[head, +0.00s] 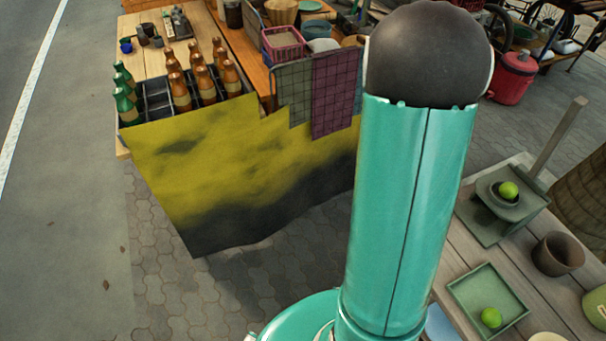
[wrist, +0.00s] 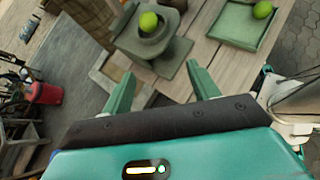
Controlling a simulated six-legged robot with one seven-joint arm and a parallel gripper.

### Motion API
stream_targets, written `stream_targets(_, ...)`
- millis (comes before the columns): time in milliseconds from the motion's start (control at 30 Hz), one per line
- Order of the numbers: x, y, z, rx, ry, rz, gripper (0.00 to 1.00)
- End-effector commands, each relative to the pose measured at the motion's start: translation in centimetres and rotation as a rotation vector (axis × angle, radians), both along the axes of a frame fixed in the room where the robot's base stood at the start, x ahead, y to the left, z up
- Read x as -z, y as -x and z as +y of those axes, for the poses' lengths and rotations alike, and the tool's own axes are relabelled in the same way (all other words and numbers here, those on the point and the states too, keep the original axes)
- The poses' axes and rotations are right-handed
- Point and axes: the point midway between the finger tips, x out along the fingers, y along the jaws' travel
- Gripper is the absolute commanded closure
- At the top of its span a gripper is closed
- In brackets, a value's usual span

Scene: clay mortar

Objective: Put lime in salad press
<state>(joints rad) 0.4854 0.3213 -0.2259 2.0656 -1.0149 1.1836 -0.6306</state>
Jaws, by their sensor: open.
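A green lime (head: 491,317) lies on a square green tray (head: 463,288) on the wooden table at the lower right of the head view. In the wrist view the lime (wrist: 263,10) and tray (wrist: 222,24) are at the top right. A second lime (head: 508,190) sits in a grey-green dish on a square base (head: 489,232), which may be the salad press; this dish (wrist: 150,48) and its lime (wrist: 148,21) show at the top of the wrist view. My gripper (wrist: 160,72) is open and empty, with both fingers pointing toward the dish's base, apart from both limes.
A green container (head: 596,307) is at the right edge. Another table at the back left holds bottles (head: 180,92) and a yellow-black cloth (head: 240,170). Paving lies between the tables.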

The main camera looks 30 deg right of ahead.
Motion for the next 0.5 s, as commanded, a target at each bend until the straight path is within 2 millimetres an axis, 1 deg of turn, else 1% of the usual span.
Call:
stream_targets(33, -1.1, -1.2, 2.3, 0.004, 0.0, -0.099, 0.4)
stream_targets(67, -1.5, -1.8, 3.7, 0.013, -0.003, -0.156, 0.4)
stream_targets(100, -2.1, -2.5, 5.5, 0.023, -0.009, -0.233, 0.4)
stream_targets(167, -2.9, -3.5, 8.2, 0.041, -0.025, -0.343, 0.4)
stream_targets(200, -3.4, -4.1, 10.1, 0.053, -0.037, -0.415, 0.4)
stream_targets(267, -4.2, -4.8, 12.9, 0.071, -0.061, -0.519, 0.4)
stream_targets(300, -4.7, -5.3, 14.8, 0.085, -0.08, -0.588, 0.4)
stream_targets(367, -5.6, -5.8, 17.7, 0.107, -0.112, -0.689, 0.4)
stream_targets(400, -6.1, -6.1, 19.6, 0.12, -0.137, -0.752, 0.4)
stream_targets(467, -6.8, -6.3, 22.4, 0.146, -0.178, -0.846, 0.4)
stream_targets(500, -7.4, -6.4, 24.4, 0.163, -0.208, -0.906, 0.4)
